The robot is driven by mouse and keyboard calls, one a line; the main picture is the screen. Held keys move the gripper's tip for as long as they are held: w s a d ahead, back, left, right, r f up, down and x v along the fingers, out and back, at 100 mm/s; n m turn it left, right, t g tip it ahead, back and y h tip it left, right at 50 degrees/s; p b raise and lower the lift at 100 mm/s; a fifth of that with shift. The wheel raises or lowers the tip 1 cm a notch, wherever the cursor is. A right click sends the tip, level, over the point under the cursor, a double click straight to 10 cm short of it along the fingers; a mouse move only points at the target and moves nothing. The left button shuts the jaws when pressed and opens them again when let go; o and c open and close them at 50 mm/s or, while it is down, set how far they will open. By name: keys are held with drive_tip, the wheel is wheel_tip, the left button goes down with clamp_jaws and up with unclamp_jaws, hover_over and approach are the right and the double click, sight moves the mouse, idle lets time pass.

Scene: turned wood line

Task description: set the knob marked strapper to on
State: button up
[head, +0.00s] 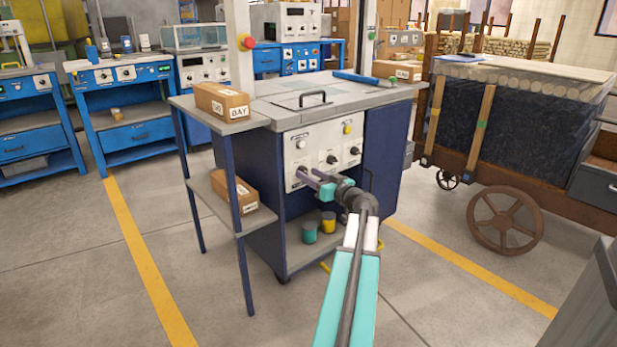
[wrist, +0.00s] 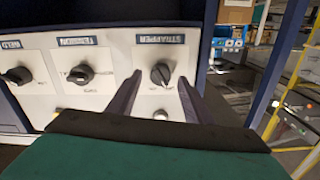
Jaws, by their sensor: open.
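The strapper knob (wrist: 161,74) is a dark round knob with a raised grip bar, on a pale panel under a dark label reading STRAPPER. The small marks beside it are too blurred to read. My gripper (wrist: 160,80) is open, with one dark finger on each side of the knob and gaps showing on both sides. Whether the fingertips reach around it in depth is unclear. In the head view my gripper (head: 304,177) is at the panel's lower left, in front of the strapper knob, and largely hides it.
The tension knob (wrist: 80,74) and weld knob (wrist: 18,76) share the panel (head: 322,143). A side shelf with a carton (head: 222,101) stands left of the machine. A wheeled cart (head: 520,130) stands to the right. Floor is clear at the front left.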

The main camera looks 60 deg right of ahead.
drive_tip(key=shift+w+d, duration=0.2)
drive_tip(key=shift+w, duration=0.45)
drive_tip(key=c, duration=1.1)
drive_tip(key=shift+o, duration=0.2)
drive_tip(key=shift+m, duration=0.3)
drive_tip(key=m+p, duration=0.1)
drive_tip(key=m, duration=0.4)
drive_tip(key=shift+m, duration=0.4)
drive_tip(key=m+p, duration=0.3)
drive_tip(key=m, duration=0.2)
drive_tip(key=shift+d+m, duration=0.1)
drive_tip(key=shift+m, duration=0.2)
drive_tip(key=shift+f, duration=0.1)
